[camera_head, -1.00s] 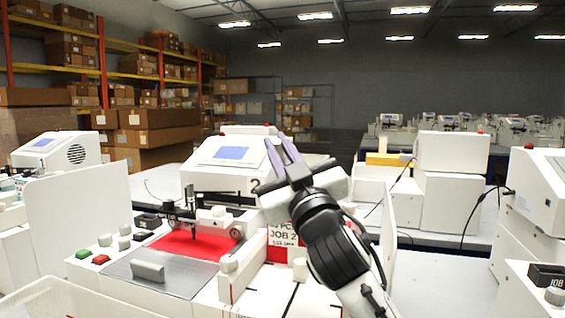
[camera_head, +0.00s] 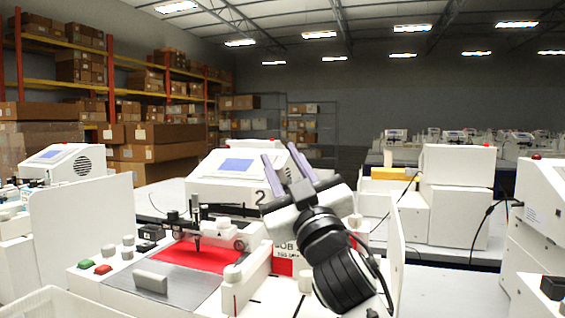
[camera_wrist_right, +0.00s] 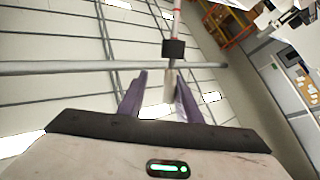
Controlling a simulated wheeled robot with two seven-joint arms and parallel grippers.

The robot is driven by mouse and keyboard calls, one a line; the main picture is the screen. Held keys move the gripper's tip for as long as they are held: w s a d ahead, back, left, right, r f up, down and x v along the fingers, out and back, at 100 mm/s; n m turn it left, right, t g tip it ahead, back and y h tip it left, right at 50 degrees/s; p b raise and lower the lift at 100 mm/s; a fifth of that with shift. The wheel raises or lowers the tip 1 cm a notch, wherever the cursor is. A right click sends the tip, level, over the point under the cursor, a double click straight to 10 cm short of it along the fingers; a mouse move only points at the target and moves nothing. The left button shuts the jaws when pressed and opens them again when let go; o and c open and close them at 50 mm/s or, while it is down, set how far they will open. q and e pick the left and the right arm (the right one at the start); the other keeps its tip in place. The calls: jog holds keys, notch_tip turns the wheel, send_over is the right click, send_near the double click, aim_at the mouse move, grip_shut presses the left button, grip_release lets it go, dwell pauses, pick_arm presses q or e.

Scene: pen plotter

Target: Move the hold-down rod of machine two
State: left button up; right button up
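Machine two (camera_head: 205,165) is a white plotter with a blue screen and a "2" on its front. A red sheet (camera_head: 190,258) lies on its bed under the dark pen carriage (camera_head: 197,228). A short light-grey bar (camera_head: 150,281) lies on the metal plate at the front; I cannot tell whether it is the hold-down rod. My right gripper (camera_head: 281,148) points upward in front of the machine's right side, its purple fingers apart with nothing seen held. In the right wrist view the fingers (camera_wrist_right: 160,88) are also apart; a thin rod with a black block (camera_wrist_right: 173,48) shows beyond. My left gripper is out of view.
Green and red buttons (camera_head: 85,264) and several grey knobs are at the machine's left front. A white side panel (camera_head: 82,222) stands at left. Another white machine (camera_head: 458,195) stands at right. A white bin (camera_head: 50,297) is at the lower left.

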notch_tip(320, 180, up, 10)
jog(key=p, duration=0.1)
dwell(0.4)
jog(key=shift+r+p, duration=0.1)
jog(key=shift+p, duration=0.25)
